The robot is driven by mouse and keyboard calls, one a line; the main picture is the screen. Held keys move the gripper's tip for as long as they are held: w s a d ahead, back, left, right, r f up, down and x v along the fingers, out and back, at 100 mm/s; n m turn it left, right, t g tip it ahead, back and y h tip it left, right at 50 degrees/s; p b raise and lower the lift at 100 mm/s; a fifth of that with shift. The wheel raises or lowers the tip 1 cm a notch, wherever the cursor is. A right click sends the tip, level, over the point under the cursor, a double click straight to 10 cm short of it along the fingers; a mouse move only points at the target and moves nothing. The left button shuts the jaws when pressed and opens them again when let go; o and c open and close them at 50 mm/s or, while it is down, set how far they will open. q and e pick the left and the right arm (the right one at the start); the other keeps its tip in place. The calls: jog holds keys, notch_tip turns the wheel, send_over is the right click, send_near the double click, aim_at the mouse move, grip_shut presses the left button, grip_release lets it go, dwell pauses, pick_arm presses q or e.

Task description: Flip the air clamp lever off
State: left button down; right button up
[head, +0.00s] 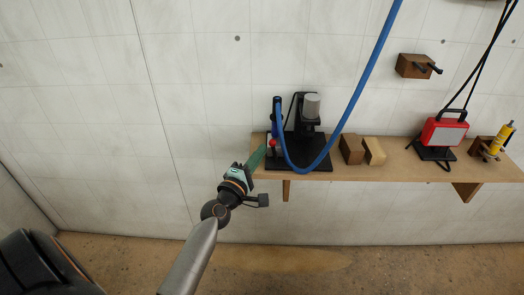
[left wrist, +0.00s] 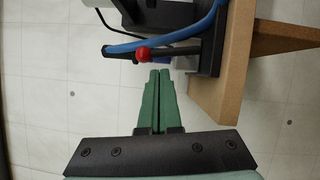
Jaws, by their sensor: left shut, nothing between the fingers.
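The air clamp lever shows as a red knob (head: 273,142) at the left end of the black clamp unit (head: 300,165) on the wall shelf. In the left wrist view the red knob (left wrist: 143,55) sits beside a black post and the blue hose (left wrist: 160,43). My left gripper (head: 259,153) has green fingers, shut and empty, just left of the knob. In the left wrist view its fingertips (left wrist: 160,73) point at the knob, close to it; I cannot tell whether they touch. My right gripper is not in view.
The wooden shelf (head: 400,172) holds two small blocks (head: 362,150), a red work lamp (head: 443,132) and a yellow tube (head: 501,138). The blue hose loops in front of the clamp unit. A wooden block (head: 415,66) hangs on the wall above. The wall left of the shelf is clear.

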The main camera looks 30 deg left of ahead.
aim_at(274, 149)
pick_arm(q)
jog(key=shift+w+d, duration=0.15)
jog(key=shift+d, duration=0.2)
jog(key=shift+d+r+p, duration=0.15)
jog(key=shift+r+p, duration=0.15)
jog(key=shift+p, duration=0.25)
jog(key=shift+w+d+r+m+p, duration=0.3)
jog(key=shift+m+p, duration=0.3)
jog(key=shift+p, duration=0.65)
jog(key=shift+d+p, duration=0.15)
jog(key=shift+p, duration=0.3)
jog(key=shift+d+m+g+p, duration=0.1)
jog(key=shift+m+g+p, duration=0.3)
jog(key=shift+m+p, duration=0.1)
jog(key=shift+f, duration=0.1)
jog(key=shift+d, duration=0.15)
